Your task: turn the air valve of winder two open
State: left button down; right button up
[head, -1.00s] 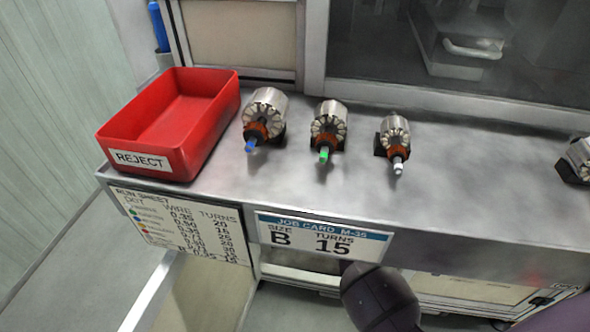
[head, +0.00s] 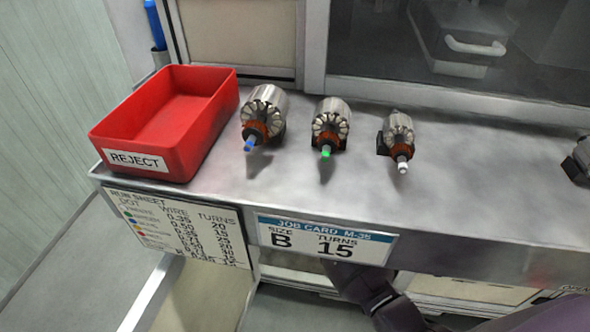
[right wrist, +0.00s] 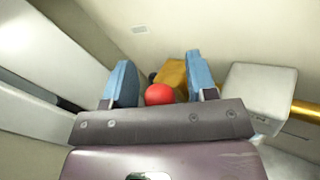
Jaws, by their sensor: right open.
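In the right wrist view my right gripper (right wrist: 159,85) is open, its two blue fingers apart. A red ball-like knob (right wrist: 160,94) shows between the fingers, with a yellow-brown body (right wrist: 174,73) just behind it. I cannot tell whether the fingers touch the knob. A brass-coloured pipe (right wrist: 307,110) runs out to the right from a pale grey box (right wrist: 258,92) beside the right finger. No valve or pipe shows in the head view, and my left gripper is in neither view.
On the metal bench (head: 300,190) stand a red reject bin (head: 165,120) and several armatures, such as one with a blue tip (head: 262,115). A job card (head: 325,240) and a run sheet (head: 178,228) hang on its front edge. A window (head: 440,55) stands behind.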

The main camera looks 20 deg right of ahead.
grip_shut()
jog(key=m+b, duration=0.1)
jog(key=b, duration=0.2)
jog(key=d+f+m+t+b, duration=0.1)
jog(key=b, duration=0.2)
jog(key=shift+s+d+m+t, duration=0.15)
jog(key=shift+s+m+t, duration=0.15)
jog(key=shift+s, duration=0.1)
jog(key=shift+c, duration=0.5)
grip_release()
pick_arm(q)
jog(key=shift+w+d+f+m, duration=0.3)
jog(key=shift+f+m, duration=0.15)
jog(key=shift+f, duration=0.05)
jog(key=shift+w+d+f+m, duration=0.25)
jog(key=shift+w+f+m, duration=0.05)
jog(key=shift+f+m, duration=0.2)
pick_arm(e)
jog(key=shift+o, duration=0.5)
